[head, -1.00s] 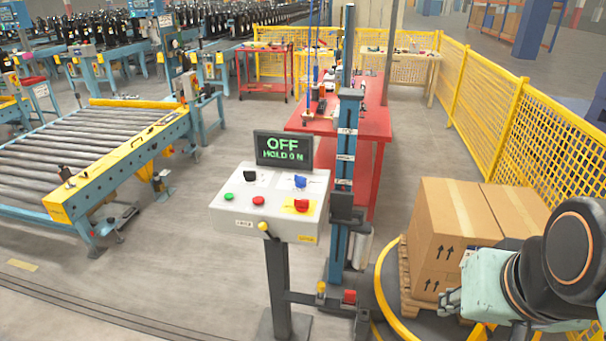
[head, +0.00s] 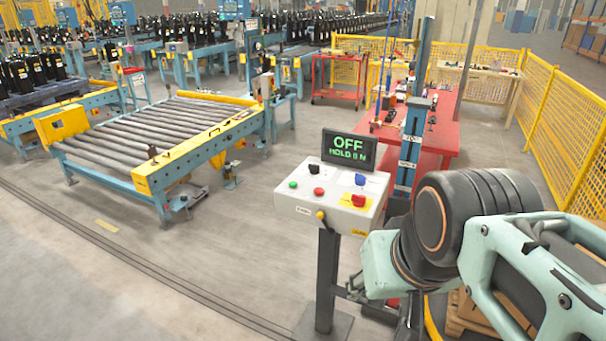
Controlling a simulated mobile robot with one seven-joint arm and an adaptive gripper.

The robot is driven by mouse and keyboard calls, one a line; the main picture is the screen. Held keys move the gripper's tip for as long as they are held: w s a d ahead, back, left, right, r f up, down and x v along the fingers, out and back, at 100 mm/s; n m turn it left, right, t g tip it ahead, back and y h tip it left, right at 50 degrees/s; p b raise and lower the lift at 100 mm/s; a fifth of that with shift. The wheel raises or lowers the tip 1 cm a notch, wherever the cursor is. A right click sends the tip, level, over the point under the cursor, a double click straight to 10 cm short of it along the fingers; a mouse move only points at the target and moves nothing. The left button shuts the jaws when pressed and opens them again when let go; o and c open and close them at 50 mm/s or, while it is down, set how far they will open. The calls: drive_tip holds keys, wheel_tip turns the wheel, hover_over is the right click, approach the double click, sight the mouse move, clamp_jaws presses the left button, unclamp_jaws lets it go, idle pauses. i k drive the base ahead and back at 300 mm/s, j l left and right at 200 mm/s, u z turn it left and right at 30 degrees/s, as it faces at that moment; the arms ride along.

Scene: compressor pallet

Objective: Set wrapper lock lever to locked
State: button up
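The wrapper's control box (head: 290,205) stands on a dark post (head: 327,275). Its display (head: 348,150) reads OFF and HOLD, with a small figure that looks like 0 N. A yellow-knobbed lever (head: 320,215) sticks out of the box's front face; its lock position cannot be read. On top are a black knob (head: 314,168), a blue knob (head: 360,179), a red knob (head: 358,200) on a yellow plate, a green button (head: 293,184) and a red button (head: 318,192). My arm's links fill the lower right, close to the box's right side.
The blue wrapper mast (head: 411,150) rises behind the box, with a red table (head: 445,135) beyond. A roller conveyor (head: 150,130) stands to the left. Yellow mesh fencing (head: 570,130) runs along the right. The floor left of the post is clear.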

sight(320, 215)
drive_tip(key=i+j+z, duration=0.4)
drive_tip(key=j, duration=0.25)
drive_tip(key=i+j+z, duration=0.2)
drive_tip(key=j, duration=0.2)
drive_tip(key=i+j+z, duration=0.2)
drive_tip(key=j, duration=0.2)
drive_tip(key=j+z, duration=0.2)
drive_tip(key=j, duration=0.2)
